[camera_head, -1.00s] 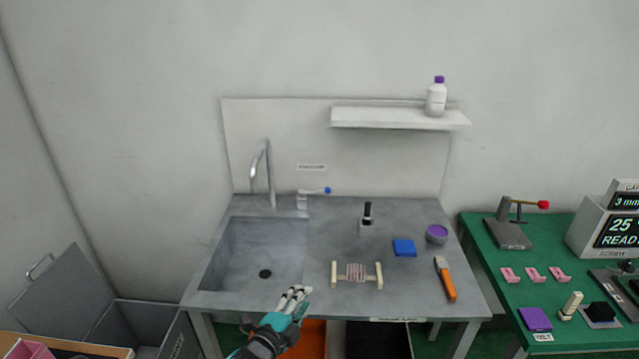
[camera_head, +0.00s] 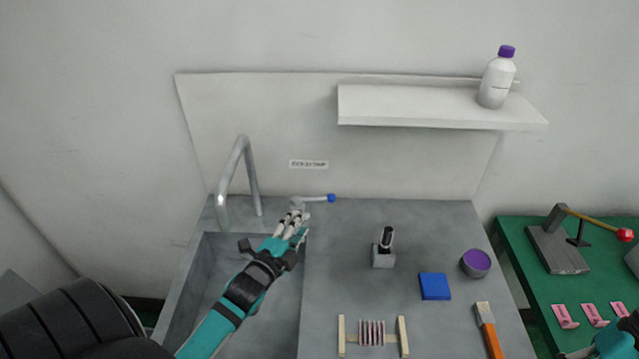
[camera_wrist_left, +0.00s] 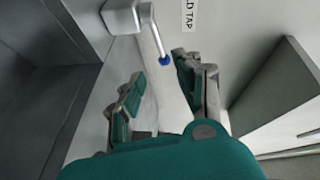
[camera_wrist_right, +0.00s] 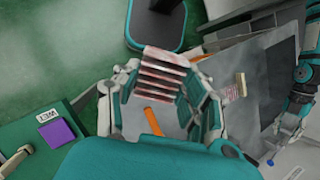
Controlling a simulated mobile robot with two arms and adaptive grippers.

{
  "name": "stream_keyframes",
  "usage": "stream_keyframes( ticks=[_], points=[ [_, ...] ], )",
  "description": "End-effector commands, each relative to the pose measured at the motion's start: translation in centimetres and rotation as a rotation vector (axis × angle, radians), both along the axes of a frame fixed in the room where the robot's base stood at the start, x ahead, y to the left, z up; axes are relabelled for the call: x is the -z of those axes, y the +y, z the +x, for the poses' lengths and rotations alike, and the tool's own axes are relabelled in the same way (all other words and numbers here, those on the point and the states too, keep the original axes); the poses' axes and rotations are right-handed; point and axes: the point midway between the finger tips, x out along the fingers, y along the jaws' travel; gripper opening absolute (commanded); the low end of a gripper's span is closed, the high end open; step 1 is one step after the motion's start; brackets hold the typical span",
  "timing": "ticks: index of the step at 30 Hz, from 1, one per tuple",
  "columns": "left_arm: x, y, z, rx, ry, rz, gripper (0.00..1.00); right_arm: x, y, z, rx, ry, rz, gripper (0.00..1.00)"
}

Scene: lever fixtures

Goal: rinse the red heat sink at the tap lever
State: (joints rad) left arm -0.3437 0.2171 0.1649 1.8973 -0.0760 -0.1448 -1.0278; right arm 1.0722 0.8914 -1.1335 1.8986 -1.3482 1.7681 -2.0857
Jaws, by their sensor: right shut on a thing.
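The tap lever (camera_head: 318,199) sticks out to the right from its mount at the sink's back edge and ends in a blue knob (camera_head: 331,198). My left gripper (camera_head: 293,220) is just in front of the lever mount. In the left wrist view its fingers (camera_wrist_left: 163,97) are apart and empty, with the lever (camera_wrist_left: 155,35) beyond them. In the right wrist view my right gripper (camera_wrist_right: 165,95) is shut on a red heat sink (camera_wrist_right: 162,72) with stacked fins. In the head view only part of my right arm shows at the right edge.
The curved faucet (camera_head: 235,165) stands over the sink basin (camera_head: 212,262). A pinkish finned piece (camera_head: 372,333) rests between two cream posts. A black-handled fixture (camera_head: 384,247), blue block (camera_head: 434,287), purple-topped cup (camera_head: 476,262) and orange-handled brush (camera_head: 487,330) occupy the counter.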

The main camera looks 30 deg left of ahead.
Motion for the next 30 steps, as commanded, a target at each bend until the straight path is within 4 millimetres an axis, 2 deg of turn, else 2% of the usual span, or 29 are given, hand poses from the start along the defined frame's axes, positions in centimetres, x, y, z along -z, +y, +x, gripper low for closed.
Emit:
stream_keyframes(
  ticks=[5,15,21,30],
  points=[
    [0.0,0.1,1.0,0.000,-0.001,0.000,0.34,-0.2,0.0,0.0,0.000,0.000,0.000,0.10],
    [0.7,1.0,7.4,-0.001,-0.002,-0.001,0.34,-1.1,0.0,0.0,0.000,0.000,0.000,0.10],
    [1.2,1.4,10.5,0.000,0.000,-0.001,0.34,-1.3,0.0,0.0,0.000,0.000,0.000,0.10],
    [1.5,1.6,11.9,0.000,0.000,0.001,0.34,-1.4,0.0,0.0,-0.001,0.000,0.000,0.10]
  ],
)
